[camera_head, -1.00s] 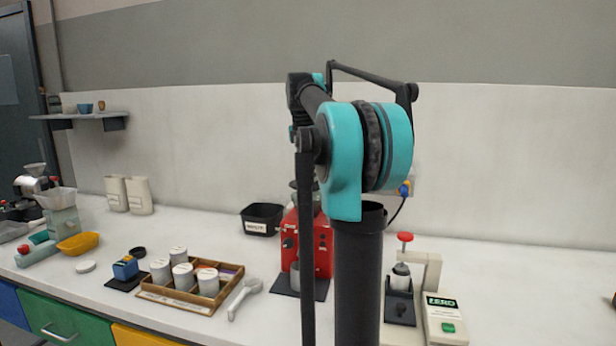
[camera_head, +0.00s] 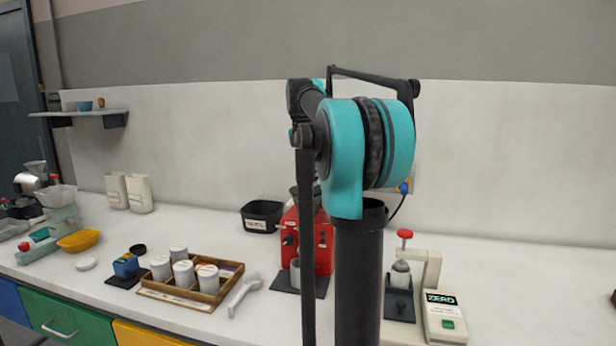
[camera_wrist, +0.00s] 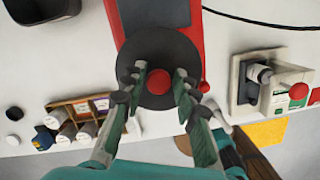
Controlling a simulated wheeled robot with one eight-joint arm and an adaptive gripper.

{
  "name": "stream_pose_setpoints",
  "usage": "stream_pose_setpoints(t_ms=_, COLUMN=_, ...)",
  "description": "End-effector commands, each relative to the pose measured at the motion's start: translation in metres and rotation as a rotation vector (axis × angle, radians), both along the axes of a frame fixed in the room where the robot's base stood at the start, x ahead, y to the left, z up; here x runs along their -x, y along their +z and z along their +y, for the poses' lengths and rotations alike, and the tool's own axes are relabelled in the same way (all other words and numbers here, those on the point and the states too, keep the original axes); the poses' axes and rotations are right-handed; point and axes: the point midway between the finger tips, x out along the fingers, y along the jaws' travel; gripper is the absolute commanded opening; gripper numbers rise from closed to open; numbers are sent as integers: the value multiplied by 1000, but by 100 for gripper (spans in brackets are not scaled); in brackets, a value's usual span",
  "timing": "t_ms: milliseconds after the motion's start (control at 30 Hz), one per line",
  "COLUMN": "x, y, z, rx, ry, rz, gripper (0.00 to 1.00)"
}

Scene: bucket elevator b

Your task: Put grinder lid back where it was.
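The grinder lid, a dark round disc (camera_wrist: 160,52) with a red knob (camera_wrist: 159,82) at its centre, shows in the wrist view over the red grinder (camera_wrist: 193,16). I cannot tell how closely it sits on the hopper. My gripper (camera_wrist: 158,80) has its two fingers spread on either side of the knob, with a visible gap to it on both sides. In the head view the red grinder (camera_head: 323,247) stands on a dark mat, partly hidden behind my arm. My gripper and the lid cannot be made out clearly there.
A black bin (camera_head: 262,217) stands left of the grinder. A wooden tray (camera_head: 196,295) of white canisters and a light-coloured handled tool (camera_head: 243,293) lie nearer the front. A red-knobbed press (camera_head: 430,268) and a ZERO scale (camera_head: 444,318) stand to the right.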

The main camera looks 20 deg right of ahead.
Motion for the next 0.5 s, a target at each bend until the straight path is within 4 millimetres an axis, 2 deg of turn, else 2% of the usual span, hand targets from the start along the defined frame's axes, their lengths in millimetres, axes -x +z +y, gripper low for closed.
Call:
stream_pose_setpoints(t_ms=67, x=0, y=0, z=0, rx=0, ry=0, rz=0, gripper=43)
stream_pose_setpoints(t_ms=367, x=0, y=1, z=0, rx=0, ry=0, rz=0, gripper=43)
stream_pose_setpoints(t_ms=500, x=0, y=11, z=0, rx=0, ry=0, rz=0, gripper=43)
